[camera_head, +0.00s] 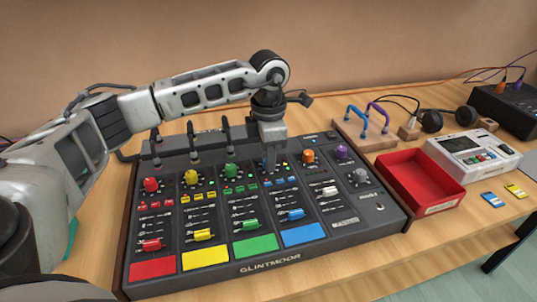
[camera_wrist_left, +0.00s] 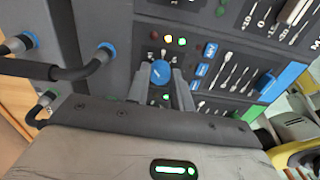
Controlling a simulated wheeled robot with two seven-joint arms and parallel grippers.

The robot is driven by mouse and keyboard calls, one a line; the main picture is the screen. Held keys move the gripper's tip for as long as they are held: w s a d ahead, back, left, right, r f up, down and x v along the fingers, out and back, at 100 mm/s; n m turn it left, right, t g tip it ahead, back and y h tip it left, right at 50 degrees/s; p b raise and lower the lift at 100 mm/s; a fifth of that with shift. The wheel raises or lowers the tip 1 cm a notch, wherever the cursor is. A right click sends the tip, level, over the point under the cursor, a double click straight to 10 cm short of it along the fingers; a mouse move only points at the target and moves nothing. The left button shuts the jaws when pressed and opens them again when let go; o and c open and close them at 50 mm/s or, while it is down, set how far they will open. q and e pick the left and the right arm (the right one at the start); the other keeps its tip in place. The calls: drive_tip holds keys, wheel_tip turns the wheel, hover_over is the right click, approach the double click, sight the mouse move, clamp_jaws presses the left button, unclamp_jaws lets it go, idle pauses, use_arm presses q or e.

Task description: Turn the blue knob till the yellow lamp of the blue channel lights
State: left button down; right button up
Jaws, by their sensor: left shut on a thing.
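The blue knob (camera_wrist_left: 160,72) shows in the left wrist view between the fingers of my left gripper (camera_wrist_left: 166,82), which is shut on it. In the head view my left gripper (camera_head: 270,160) points down at the mixer (camera_head: 270,255) and hides the knob. Beside the knob in the wrist view is a row of small lamps: a dim red one (camera_wrist_left: 153,35), a yellowish one (camera_wrist_left: 168,39) and a bright green one (camera_wrist_left: 181,41). I cannot tell surely whether the yellowish one is lit. The blue buttons (camera_wrist_left: 202,70) and blue fader cap (camera_wrist_left: 266,83) lie right of the knob. My right gripper is not in view.
Green (camera_head: 231,170) and orange (camera_head: 308,156) knobs flank the gripper. Plugged cables (camera_head: 226,130) stand along the mixer's back edge. A red tray (camera_head: 420,183), a white device (camera_head: 472,155) and headphones (camera_head: 466,116) are to the right.

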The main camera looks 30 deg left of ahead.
use_arm(q)
drive_tip(key=shift+r, duration=0.1)
drive_tip(key=c, duration=1.2)
unclamp_jaws()
drive_tip(key=shift+c, duration=0.2)
wheel_tip(320, 180, up, 16)
drive_tip(key=shift+p, duration=0.3)
